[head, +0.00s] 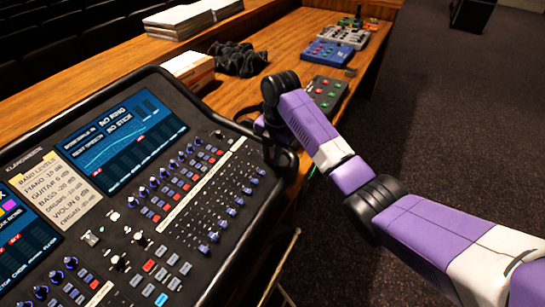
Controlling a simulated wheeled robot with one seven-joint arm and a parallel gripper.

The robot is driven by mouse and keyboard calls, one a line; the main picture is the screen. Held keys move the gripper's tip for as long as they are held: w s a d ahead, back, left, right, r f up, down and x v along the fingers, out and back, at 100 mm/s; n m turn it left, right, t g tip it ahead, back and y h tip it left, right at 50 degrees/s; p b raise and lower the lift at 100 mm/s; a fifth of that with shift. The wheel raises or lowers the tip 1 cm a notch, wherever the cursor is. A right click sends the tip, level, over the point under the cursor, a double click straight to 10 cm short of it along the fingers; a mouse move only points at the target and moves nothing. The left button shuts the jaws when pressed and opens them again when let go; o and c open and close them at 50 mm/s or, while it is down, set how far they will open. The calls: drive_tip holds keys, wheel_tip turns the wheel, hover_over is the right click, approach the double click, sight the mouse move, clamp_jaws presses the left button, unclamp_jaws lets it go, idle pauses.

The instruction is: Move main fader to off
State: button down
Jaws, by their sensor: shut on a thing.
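The black mixing desk (262,215) fills the left and middle of the head view. Its blue-capped faders (232,212) run in a slanted row toward the right end of the panel. My gripper (275,152) is at that right end, low against the panel. It is shut on a small control there, which looks like the end fader. The jaws and wrist hide this control, so I cannot read its label or its position. The main fader is not clearly visible elsewhere.
Rows of knobs (153,182) and two lit screens (120,140) are left of my gripper. Open carpet (440,120) lies at right.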

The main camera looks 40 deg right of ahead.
drive_tip(key=shift+s+d, duration=0.1)
drive_tip(key=c, duration=1.2)
unclamp_jaws()
drive_tip(key=shift+c, duration=0.2)
drive_tip(key=shift+r, duration=0.1)
wheel_tip(320, 180, up, 8)
drive_tip(key=b, duration=0.1)
drive_tip(key=shift+s+d+f, duration=0.15)
drive_tip(key=shift+s+f, duration=0.05)
drive_tip(key=shift+s, duration=0.25)
